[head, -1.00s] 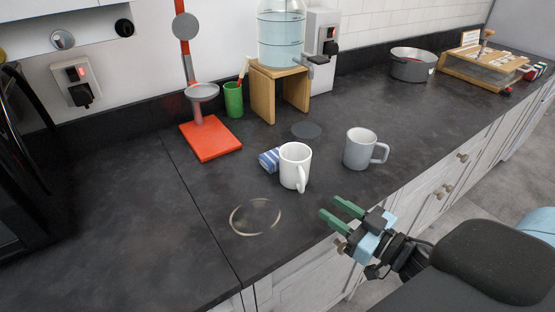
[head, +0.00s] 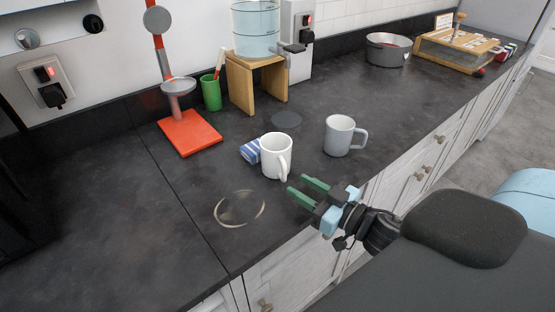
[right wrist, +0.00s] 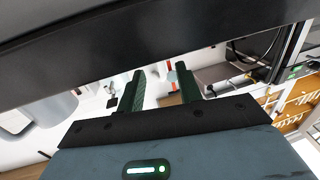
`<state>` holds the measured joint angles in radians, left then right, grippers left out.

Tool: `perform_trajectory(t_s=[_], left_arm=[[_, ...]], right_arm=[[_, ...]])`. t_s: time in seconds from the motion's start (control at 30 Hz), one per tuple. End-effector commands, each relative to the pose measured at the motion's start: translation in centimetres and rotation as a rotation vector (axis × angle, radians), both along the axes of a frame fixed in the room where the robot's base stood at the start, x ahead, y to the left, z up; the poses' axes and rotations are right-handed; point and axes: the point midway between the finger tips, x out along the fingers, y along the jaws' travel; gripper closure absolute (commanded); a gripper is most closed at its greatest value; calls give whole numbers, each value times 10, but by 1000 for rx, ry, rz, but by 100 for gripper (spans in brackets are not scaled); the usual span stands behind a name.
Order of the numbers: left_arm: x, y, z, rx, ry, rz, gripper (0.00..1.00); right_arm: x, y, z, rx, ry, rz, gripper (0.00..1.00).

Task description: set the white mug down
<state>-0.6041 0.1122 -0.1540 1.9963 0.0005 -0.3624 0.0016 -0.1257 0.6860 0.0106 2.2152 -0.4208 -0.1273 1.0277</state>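The white mug (head: 275,156) stands upright on the dark countertop, its handle toward the front right. My right gripper (head: 304,186) is open and empty, just in front of the mug and to its right, apart from it. Its two green fingers point left toward the counter. In the right wrist view the open fingers (right wrist: 157,82) show with nothing between them. My left gripper is not in view.
A grey mug (head: 339,136) stands right of the white mug. A blue-striped cloth (head: 250,151) lies behind it. A ring mark (head: 217,212) is on the clear counter at front left. A red-based stand (head: 190,134), green cup (head: 211,95) and wooden stand (head: 239,90) are behind.

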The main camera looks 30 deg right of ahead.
Motion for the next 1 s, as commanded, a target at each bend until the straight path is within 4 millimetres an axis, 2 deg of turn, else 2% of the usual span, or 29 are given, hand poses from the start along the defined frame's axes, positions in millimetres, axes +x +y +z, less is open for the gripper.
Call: perform_trajectory(t_s=[0.13, 0.3, 0.67, 0.73, 0.97, 1.0], left_arm=[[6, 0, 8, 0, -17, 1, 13], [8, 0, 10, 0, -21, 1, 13], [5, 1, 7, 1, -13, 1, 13], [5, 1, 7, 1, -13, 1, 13], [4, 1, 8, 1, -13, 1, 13], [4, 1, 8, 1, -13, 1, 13]], right_arm=[[19, 5, 7, -3, -9, 1, 65], [35, 9, 6, -1, -5, 0, 65], [40, 11, 4, 1, -2, 0, 65], [40, 11, 4, 1, -2, 0, 70], [40, 11, 4, 1, -2, 0, 100], [40, 11, 4, 1, -2, 0, 100]])
